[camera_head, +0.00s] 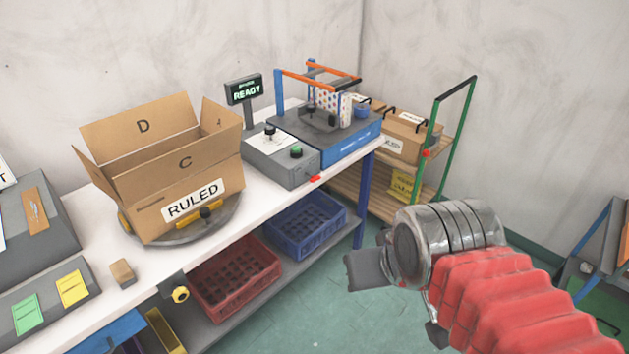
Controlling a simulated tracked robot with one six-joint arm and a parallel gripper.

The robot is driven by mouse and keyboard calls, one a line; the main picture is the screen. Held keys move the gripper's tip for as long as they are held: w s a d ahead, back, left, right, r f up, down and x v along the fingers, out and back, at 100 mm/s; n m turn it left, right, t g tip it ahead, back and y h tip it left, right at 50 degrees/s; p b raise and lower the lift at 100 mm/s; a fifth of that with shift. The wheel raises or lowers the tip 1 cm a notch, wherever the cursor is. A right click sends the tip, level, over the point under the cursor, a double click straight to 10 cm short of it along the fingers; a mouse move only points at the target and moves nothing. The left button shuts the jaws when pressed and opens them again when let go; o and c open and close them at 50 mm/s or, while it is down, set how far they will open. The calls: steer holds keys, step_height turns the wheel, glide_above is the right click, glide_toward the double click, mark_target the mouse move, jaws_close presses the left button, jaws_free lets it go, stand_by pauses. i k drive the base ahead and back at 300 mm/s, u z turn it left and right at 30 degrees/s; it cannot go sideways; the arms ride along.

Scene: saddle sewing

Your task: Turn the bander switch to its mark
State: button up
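The bander (350,146) is a blue and grey machine with an orange-and-blue frame at the far end of the white bench. A grey control box (270,164) stands at its left. On the box are a dark knob (269,131) on a pale base, which looks like the switch, and a green button (296,151). The knob's mark is too small to make out. A display (245,90) behind the box reads READY. My gripper (398,303) is at the right, in front of the bench and apart from the box. Its dark fingers are spread, with nothing visible between them.
An open carton (190,190) labelled RULED sits on a round turntable (215,229) on the bench. A red crate (233,283) and a blue crate (305,220) lie on the shelf below. A green-framed cart (430,150) with boxes stands behind. Floor (300,320) before the bench is clear.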

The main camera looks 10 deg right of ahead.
mark_target(313, 178)
steer(key=z, duration=0.05)
steer(key=i, duration=1)
steer(key=u, duration=0.05)
